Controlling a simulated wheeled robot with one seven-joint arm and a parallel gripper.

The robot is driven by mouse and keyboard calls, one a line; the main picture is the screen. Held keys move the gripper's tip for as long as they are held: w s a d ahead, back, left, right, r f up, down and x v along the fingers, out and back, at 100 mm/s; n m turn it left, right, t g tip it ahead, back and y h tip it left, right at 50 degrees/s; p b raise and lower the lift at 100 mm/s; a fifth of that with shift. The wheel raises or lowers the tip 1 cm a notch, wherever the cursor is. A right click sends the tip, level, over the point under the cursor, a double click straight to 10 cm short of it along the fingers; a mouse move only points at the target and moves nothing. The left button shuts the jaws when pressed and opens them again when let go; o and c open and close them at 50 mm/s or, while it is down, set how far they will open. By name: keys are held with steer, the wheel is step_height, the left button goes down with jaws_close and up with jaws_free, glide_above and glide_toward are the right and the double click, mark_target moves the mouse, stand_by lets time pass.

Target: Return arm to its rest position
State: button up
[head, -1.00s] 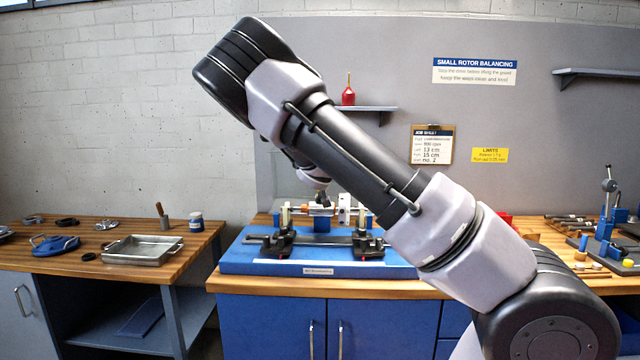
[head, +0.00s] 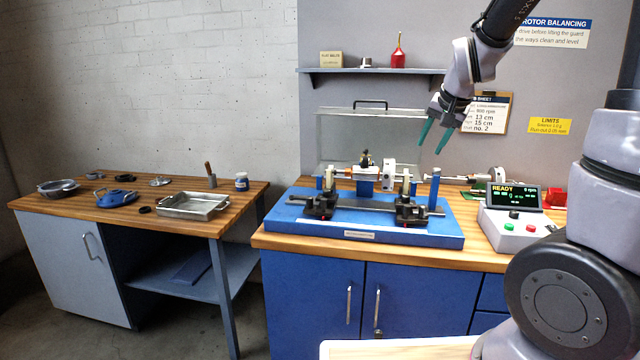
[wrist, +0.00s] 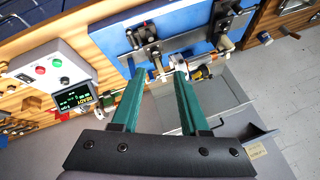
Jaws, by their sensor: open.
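My gripper (head: 434,143) is in the head view at upper right, raised in front of the wall and above the right part of the blue balancing machine (head: 270,222). Its two green fingers point down, apart, with nothing between them. In the wrist view my gripper (wrist: 153,82) also shows two separate green fingers and a clear gap. A rotor with a pale disc (head: 389,175) lies across the machine's supports below. The fingers are apart from the machine. My arm runs up and out of the head view at the top right.
The control box (head: 512,222) with a READY display stands right of the machine. A shelf (head: 375,72) with a red bottle (head: 398,54) and a clear raised guard (head: 365,135) are behind. A metal tray (head: 193,207) sits on the left bench.

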steer(key=s+a+r+n, duration=0.1)
steer(key=s+r, duration=0.3)
steer(key=s, duration=0.7)
steer(key=s+a+r+n+y, duration=0.1)
steer(key=s+r, duration=0.3)
steer(key=s, duration=0.7)
steer(key=shift+s+a+r, duration=0.35)
steer(key=shift+a+r, duration=0.05)
steer(key=shift+a, duration=0.05)
